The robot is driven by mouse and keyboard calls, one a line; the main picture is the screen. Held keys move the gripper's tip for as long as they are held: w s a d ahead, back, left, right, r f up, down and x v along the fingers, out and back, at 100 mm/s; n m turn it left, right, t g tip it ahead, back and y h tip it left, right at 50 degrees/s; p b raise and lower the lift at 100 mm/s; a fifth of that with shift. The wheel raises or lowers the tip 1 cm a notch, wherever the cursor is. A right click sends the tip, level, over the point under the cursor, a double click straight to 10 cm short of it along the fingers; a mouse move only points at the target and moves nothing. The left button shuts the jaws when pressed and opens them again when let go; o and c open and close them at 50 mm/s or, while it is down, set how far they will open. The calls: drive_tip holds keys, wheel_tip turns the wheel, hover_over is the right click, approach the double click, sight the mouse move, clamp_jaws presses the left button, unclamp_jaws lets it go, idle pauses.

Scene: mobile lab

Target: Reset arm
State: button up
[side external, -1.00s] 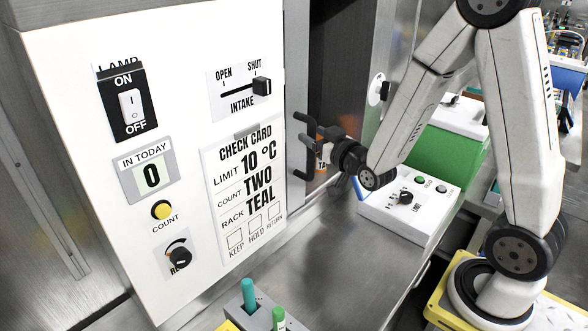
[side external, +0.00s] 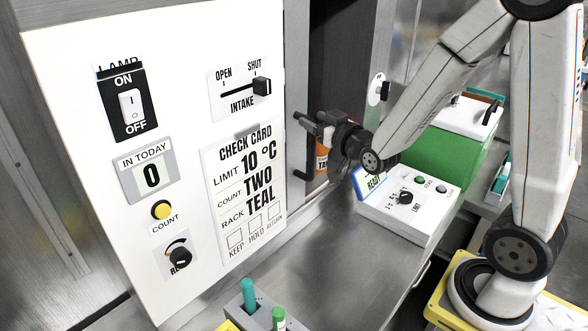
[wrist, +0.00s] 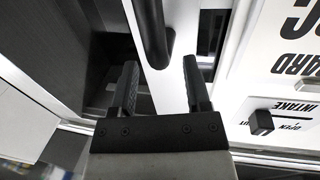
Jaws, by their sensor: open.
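My gripper (side external: 318,122) is at the right edge of the white control panel (side external: 75,90), in front of the dark opening. In the wrist view its two black fingers (wrist: 160,64) stand apart with nothing clasped between them. A black bar handle (wrist: 153,32) lies beyond and between the fingertips in that view. I cannot tell whether a finger touches it. My arm reaches in from the right, its wrist above the work surface.
A white box with knob and buttons (side external: 425,215) stands below my wrist. A blue-edged READY sign (side external: 372,183) is beside it. A green box with a white lid (side external: 455,140) stands behind. An orange-labelled item (side external: 322,158) is in the opening. A grey rack (side external: 236,308) holds capped tubes in front.

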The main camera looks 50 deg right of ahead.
drive_tip(key=a+r+m+y, duration=0.1)
drive_tip(key=a+r+m, duration=0.3)
drive_tip(key=m, duration=0.1)
drive_tip(key=s+a+f+n+g+y, duration=0.1)
drive_tip(key=s+f+n+g, duration=0.2)
drive_tip(key=s+f+g, duration=0.4)
drive_tip(key=s+a+f+n+g+y, duration=0.1)
drive_tip(key=s+a+f+n+g, duration=0.1)
drive_tip(key=s+f+n+g, duration=0.2)
drive_tip(key=s+f+g, duration=0.3)
drive_tip(key=f+g, duration=0.1)
drive_tip(key=f, duration=0.2)
drive_tip(key=shift+s+a, duration=0.25)
drive_tip(key=shift+s, duration=0.1)
drive_tip(key=shift+f, duration=0.1)
drive_tip(key=o, duration=0.5)
drive_tip(key=shift+o, duration=0.2)
